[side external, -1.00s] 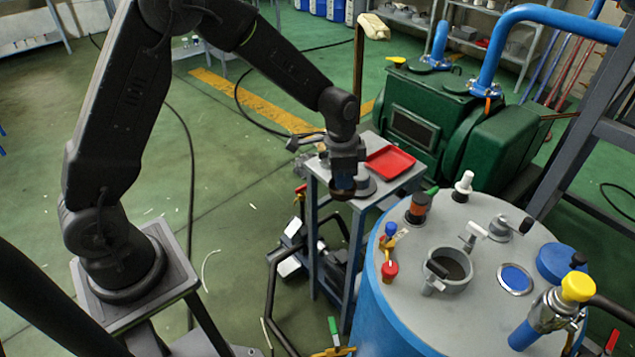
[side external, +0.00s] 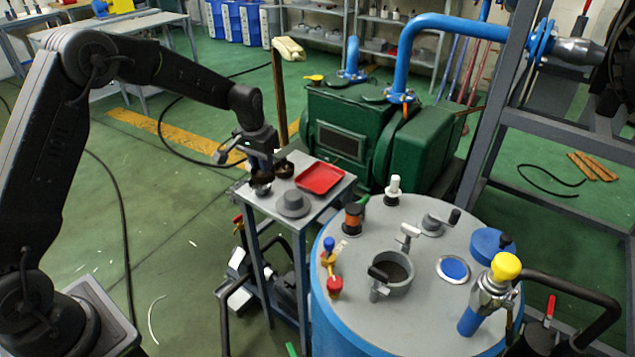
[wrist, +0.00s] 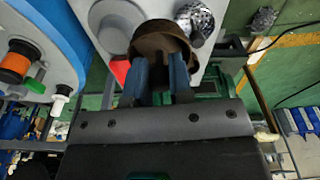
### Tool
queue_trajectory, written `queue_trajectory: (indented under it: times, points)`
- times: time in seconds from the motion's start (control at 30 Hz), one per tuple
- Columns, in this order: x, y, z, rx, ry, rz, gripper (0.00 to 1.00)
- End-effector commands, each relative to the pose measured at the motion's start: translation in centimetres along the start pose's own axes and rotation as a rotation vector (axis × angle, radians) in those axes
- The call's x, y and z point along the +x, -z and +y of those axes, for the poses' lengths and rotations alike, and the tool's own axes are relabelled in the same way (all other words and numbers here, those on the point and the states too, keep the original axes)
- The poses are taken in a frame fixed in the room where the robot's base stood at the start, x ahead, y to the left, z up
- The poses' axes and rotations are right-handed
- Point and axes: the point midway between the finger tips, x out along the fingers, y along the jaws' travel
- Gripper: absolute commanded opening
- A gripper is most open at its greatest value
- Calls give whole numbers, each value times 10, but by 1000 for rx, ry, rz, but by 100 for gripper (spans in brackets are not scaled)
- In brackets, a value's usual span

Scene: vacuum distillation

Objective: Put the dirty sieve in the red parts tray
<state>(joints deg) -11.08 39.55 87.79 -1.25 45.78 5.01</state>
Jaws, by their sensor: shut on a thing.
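A brown, stained round sieve (wrist: 160,42) sits between the two blue fingers of my gripper (wrist: 162,72) in the wrist view, and the jaws are shut on it. In the side view my gripper (side external: 263,160) is low over the far left part of a small grey table, and the fingertips are hard to make out. The red parts tray (side external: 320,179) lies on the right part of that table and looks empty. A corner of the tray (wrist: 121,72) shows left of the fingers in the wrist view.
A shiny silver cup-like part (side external: 261,184) and a grey stepped round part (side external: 293,203) stand on the table (side external: 265,207). The blue vessel (side external: 335,300) with raised fittings stands to the front right. A green pump (side external: 345,140) stands behind.

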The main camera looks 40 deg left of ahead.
Motion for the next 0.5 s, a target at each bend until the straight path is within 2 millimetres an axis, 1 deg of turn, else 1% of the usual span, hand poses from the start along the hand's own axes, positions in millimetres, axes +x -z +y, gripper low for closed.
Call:
queue_trajectory:
  times: [0.03,0.1,0.2,0.3,0.43,0.5]
  points:
    - [-2,15,-6,-15,3,3,0]
    - [-7,31,-12,-31,6,2,0]
    - [-13,50,-19,-55,10,2,0]
    - [-18,63,-25,-72,13,2,0]
    - [-22,72,-29,-86,16,1,0]
    - [-22,75,-28,-89,16,1,0]
